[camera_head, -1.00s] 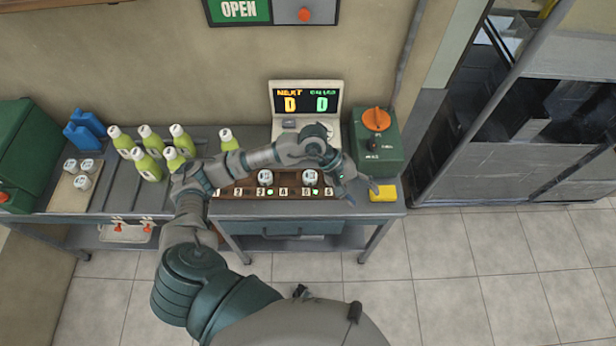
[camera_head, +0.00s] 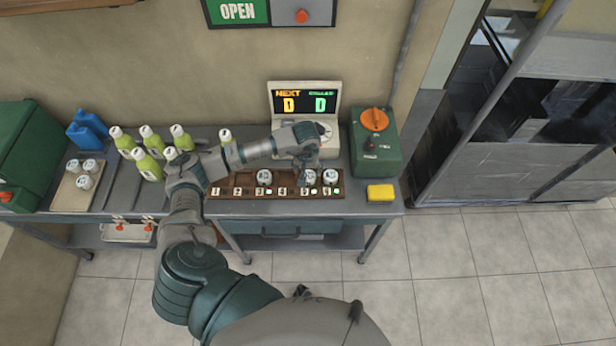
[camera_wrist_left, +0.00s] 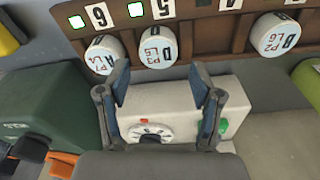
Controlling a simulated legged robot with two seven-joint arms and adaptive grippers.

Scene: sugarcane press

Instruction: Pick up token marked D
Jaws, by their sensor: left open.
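The token marked D (camera_wrist_left: 158,46) is a white round piece that also reads P3 L6. It sits in the brown rack (camera_head: 222,192) at slot 5, and also shows in the head view (camera_head: 310,178). Token A (camera_wrist_left: 107,54) is beside it at slot 6, and token B (camera_wrist_left: 275,35) is at slot 3. My left gripper (camera_wrist_left: 160,74) is open and empty. In the wrist view its fingertips lie either side of and just below token D, apart from it. In the head view the gripper (camera_head: 306,168) hangs over the rack by token D. My right gripper is not in view.
A screen device (camera_head: 305,98) showing D stands behind the rack. A green box with an orange knob (camera_head: 375,142) and a yellow sponge (camera_head: 380,192) are to the right. Several green-yellow bottles (camera_head: 147,165) and a board with white pieces (camera_head: 66,196) are left.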

